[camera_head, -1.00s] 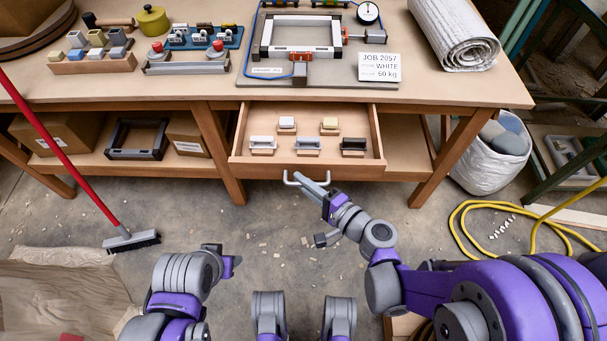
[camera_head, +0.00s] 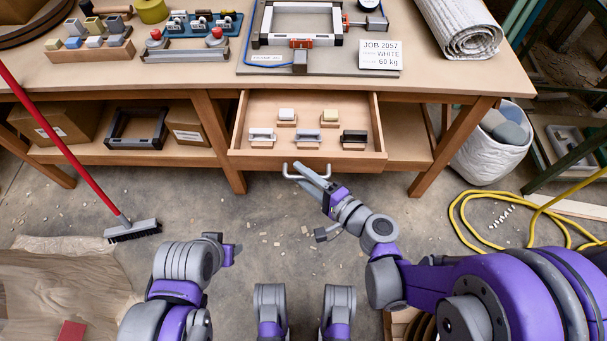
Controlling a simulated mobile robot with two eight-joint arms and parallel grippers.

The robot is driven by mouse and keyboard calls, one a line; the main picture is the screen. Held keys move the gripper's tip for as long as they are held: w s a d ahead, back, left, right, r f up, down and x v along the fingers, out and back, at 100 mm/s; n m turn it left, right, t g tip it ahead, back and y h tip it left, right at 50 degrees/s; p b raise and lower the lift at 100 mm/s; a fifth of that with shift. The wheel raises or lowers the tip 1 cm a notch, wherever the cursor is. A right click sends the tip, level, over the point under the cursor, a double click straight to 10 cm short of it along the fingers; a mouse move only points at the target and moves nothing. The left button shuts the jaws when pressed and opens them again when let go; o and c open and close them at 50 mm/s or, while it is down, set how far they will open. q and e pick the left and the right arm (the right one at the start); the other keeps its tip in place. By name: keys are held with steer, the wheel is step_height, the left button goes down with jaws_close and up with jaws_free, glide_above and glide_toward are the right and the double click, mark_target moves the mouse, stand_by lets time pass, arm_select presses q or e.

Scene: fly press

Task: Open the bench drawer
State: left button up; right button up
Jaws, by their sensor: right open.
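The bench drawer (camera_head: 245,159) stands pulled out from under the wooden bench, and several small handled blocks show inside it. Its grey bar handle (camera_head: 291,176) is on the front face. My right gripper (camera_head: 308,174) is at the handle's right part, its fingers spread apart; I cannot tell whether a finger touches the bar. My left gripper (camera_head: 232,250) is low at the left of centre, away from the drawer; its fingers are too unclear to tell open from shut.
The bench top (camera_head: 215,85) carries block racks, a frame jig and a rolled white mat (camera_head: 459,28). A red-handled broom (camera_head: 75,160) stands at left. A white sack (camera_head: 490,150) and yellow hose (camera_head: 462,215) are at right. Floor before the drawer is mostly clear.

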steer(key=shift+d, duration=0.1)
steer(key=p+v, duration=0.1)
steer(key=v, duration=0.9)
steer(key=shift+s+d, duration=0.2)
steer(key=shift+s, duration=0.1)
